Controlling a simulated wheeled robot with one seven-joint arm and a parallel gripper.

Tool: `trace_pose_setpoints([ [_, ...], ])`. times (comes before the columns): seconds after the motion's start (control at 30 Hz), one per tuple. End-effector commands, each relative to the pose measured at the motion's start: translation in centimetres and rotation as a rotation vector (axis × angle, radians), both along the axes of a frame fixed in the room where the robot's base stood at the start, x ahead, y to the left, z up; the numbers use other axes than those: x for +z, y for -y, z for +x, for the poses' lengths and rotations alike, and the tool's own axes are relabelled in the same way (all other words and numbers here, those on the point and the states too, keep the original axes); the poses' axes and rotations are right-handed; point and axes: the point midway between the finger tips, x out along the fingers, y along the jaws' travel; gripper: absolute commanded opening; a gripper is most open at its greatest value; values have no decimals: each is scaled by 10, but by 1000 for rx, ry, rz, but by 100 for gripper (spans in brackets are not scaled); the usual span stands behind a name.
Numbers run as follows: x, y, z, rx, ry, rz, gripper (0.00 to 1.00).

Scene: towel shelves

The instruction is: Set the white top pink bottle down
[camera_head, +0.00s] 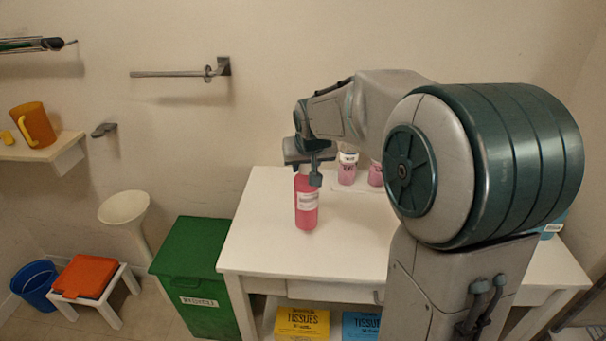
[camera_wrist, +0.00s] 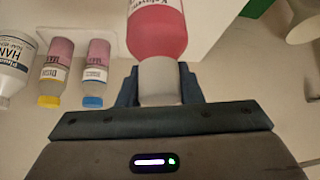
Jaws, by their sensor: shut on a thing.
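The white top pink bottle (camera_head: 306,205) is upright at the left part of the white table (camera_head: 262,225). My gripper (camera_head: 308,172) is above it and shut on its white cap. In the wrist view, the pink bottle (camera_wrist: 158,30) shows with its white cap (camera_wrist: 160,82) between the two dark fingers of my gripper (camera_wrist: 160,88). The bottle's base looks at or just above the tabletop; I cannot tell whether it touches.
Small pink bottles (camera_head: 347,170) stand on a pale tray behind, right of the held bottle. The wrist view shows a white bottle (camera_wrist: 14,60) beside them. A green bin (camera_head: 190,265) stands left of the table. The table's front left is clear.

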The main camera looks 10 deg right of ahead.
Motion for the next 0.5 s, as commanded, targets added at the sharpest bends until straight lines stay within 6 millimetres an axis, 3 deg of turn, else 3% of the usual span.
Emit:
trace_pose_setpoints([
  [0.17,-25,0,0,1,-2,0,0],
  [0.5,-28,0,0,1,2,1,0],
])
